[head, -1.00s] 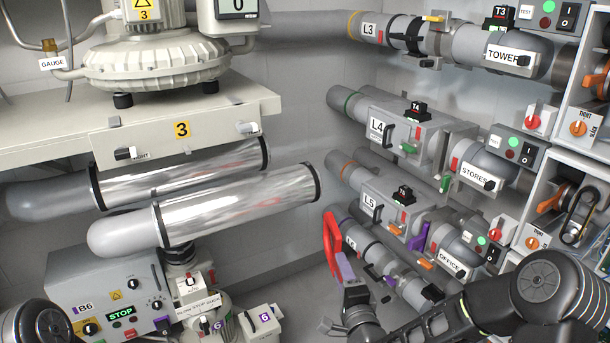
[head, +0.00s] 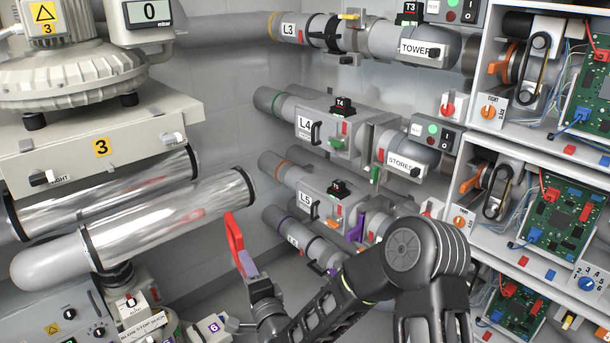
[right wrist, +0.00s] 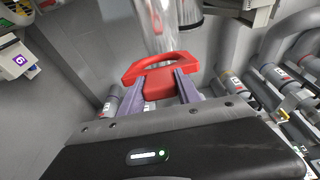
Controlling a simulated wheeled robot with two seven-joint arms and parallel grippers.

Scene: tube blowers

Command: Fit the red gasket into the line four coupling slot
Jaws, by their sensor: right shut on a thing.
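The red gasket (head: 234,238) is a red frame-like piece, held up in front of the lower left pipes in the head view. My right gripper (head: 247,264) is shut on it. In the right wrist view the gasket (right wrist: 132,69) shows an open loop, with its solid red block between the two purple-grey fingers of the gripper (right wrist: 160,84). The line four coupling (head: 325,124) is a grey housing labelled L4 on the back wall, up and to the right of the gasket, well apart from it. Its slot cannot be made out clearly. My left gripper is out of view.
Line five (head: 318,193) and line three (head: 310,32) run below and above line four. Shiny metal pipes (head: 165,217) stand close to the left of the gasket. Open cabinets with green circuit boards (head: 560,213) fill the right side.

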